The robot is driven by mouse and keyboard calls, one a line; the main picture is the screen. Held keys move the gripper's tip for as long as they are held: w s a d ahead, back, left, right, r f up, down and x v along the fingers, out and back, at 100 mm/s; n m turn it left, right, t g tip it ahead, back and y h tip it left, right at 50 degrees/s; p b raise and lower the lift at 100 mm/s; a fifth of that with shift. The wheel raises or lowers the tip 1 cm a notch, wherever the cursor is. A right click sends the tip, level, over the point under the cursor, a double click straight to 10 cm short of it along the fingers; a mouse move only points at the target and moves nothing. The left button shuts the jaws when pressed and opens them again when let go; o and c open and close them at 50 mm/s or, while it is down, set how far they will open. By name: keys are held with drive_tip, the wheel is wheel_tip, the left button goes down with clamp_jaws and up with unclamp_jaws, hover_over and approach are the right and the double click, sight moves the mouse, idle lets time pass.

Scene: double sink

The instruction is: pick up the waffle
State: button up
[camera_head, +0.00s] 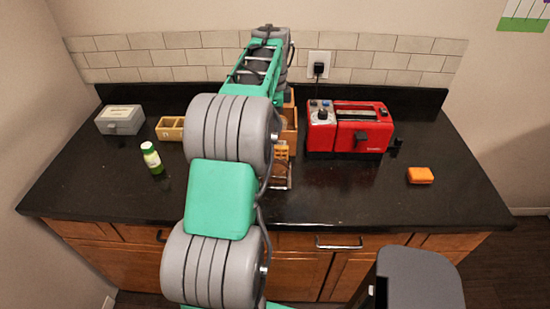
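A small golden-brown piece with a grid-like surface, which looks like the waffle (282,151), shows just right of my arm's large grey joint, near the middle of the counter. Its left side is hidden by my arm. A brown item with a thin, shiny frame (281,176) shows directly below it; I cannot tell what it is. My arm rises from the bottom of the view and reaches over the counter toward the back wall. My gripper cannot be made out, as the arm covers the area around it. Whether it touches the waffle cannot be seen.
A red toaster (362,143) stands right of a wooden box (291,130) partly behind my arm. An orange block (420,175) lies far right. A green bottle (151,158), a wooden tray (170,133) and a grey box (121,126) stand left. The counter's front right is clear.

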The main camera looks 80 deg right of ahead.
sight(275, 147)
wheel_tip(275, 147, down, 8)
drive_tip(key=shift+s+r+p, duration=0.1)
drive_tip(key=shift+p, duration=1)
clamp_jaws()
